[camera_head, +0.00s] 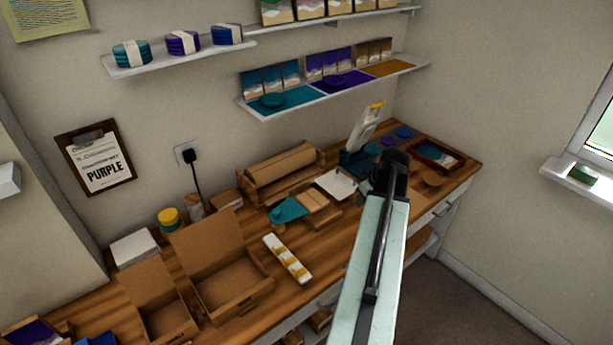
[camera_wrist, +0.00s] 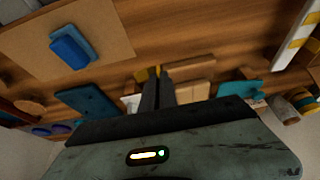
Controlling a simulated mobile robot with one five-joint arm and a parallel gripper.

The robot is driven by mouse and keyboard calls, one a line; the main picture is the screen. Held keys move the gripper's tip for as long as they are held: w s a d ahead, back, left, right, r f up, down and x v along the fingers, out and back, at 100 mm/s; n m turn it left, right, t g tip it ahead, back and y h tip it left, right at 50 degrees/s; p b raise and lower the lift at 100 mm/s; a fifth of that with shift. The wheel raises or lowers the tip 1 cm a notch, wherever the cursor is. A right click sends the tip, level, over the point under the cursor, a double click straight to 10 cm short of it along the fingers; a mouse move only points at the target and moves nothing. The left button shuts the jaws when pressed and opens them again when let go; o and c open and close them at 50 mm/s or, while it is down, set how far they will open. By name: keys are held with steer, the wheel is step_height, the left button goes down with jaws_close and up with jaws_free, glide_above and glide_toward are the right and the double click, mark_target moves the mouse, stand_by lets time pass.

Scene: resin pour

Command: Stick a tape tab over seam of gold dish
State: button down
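A white strip carrying several yellow tape tabs (camera_head: 287,258) lies near the bench's front edge; it also shows in the wrist view (camera_wrist: 298,32). My gripper (camera_wrist: 156,72) points down over the bench with its dark fingers close together. A small yellow piece (camera_wrist: 141,75), like a tape tab, shows at the fingertips, partly hidden by them. In the head view my arm covers the fingertips. I cannot make out a gold dish in either view. A blue dish-like piece (camera_wrist: 72,48) sits on a tan mat (camera_wrist: 110,22), to the left of the fingers in the wrist view.
A bottle with a yellow cap (camera_head: 365,130), a white square plate (camera_head: 335,183), a teal piece (camera_head: 287,210) and a dark-framed tray (camera_head: 440,155) stand around my arm. Open cardboard boxes (camera_head: 235,285) fill the left. Shelves (camera_head: 340,95) hang above the bench.

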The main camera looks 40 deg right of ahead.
step_height(320, 180, up, 3)
steer(key=p, duration=0.3)
glide_above(307, 199)
steer(key=s, duration=0.2)
steer(key=f+b, duration=0.6)
steer(key=shift+w+a+f+b, duration=0.1)
steer(key=shift+a+f+b, duration=0.1)
steer(key=shift+f+b, duration=0.15)
steer(key=shift+f+b, duration=0.55)
steer(key=shift+b, duration=0.1)
stand_by(0.4)
steer(key=c, duration=1.6)
jaws_free()
step_height(307, 199, up, 8)
steer(key=p, duration=0.8)
